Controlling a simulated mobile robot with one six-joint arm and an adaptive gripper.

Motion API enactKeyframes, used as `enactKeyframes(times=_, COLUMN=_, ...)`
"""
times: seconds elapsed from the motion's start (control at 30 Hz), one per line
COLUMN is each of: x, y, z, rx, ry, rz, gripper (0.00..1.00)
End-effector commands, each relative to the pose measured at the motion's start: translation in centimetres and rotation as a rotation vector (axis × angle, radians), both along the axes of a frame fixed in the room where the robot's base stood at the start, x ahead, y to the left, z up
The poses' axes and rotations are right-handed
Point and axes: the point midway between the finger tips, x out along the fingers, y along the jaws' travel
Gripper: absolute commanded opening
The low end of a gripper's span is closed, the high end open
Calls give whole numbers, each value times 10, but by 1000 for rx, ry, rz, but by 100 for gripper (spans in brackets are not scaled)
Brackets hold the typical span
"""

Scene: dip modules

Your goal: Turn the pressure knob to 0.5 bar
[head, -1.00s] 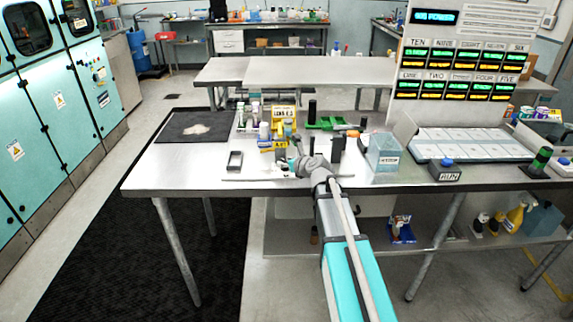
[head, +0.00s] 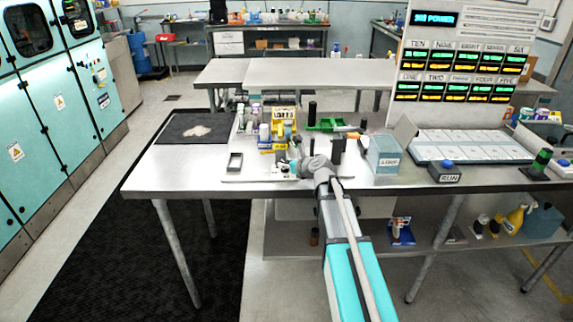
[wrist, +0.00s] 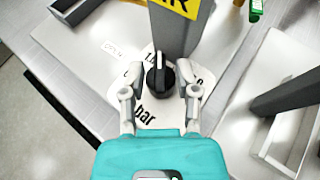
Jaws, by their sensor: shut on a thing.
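The black pressure knob (wrist: 160,80) stands on a white dial plate (wrist: 152,112) in the middle of the wrist view. A pale pointer line on the knob points toward the top of that picture, at the grey post. The word "bar" shows on the plate; its other marks are partly hidden, so I cannot read the setting. My gripper (wrist: 160,73) is shut on the knob, with one finger on each side. In the head view my gripper (head: 298,166) is low over the table, and the knob is too small to make out.
A grey post with a yellow label (wrist: 182,8) rises right behind the knob. A dark upright block (wrist: 290,97) stands on a pale tray to the right. On the table (head: 190,172) are a blue-grey box (head: 383,155), a RUN button box (head: 446,172) and a dark mat (head: 195,128).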

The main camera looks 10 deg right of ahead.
Motion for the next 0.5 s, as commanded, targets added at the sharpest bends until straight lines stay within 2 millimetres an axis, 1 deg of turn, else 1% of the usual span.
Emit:
enactKeyframes(times=0.27, x=4, y=-4, z=0, rx=-1, ry=-1, rz=151, gripper=0)
enactKeyframes(times=0.5, x=6, y=-6, z=0, rx=-1, ry=-1, rz=347, gripper=0)
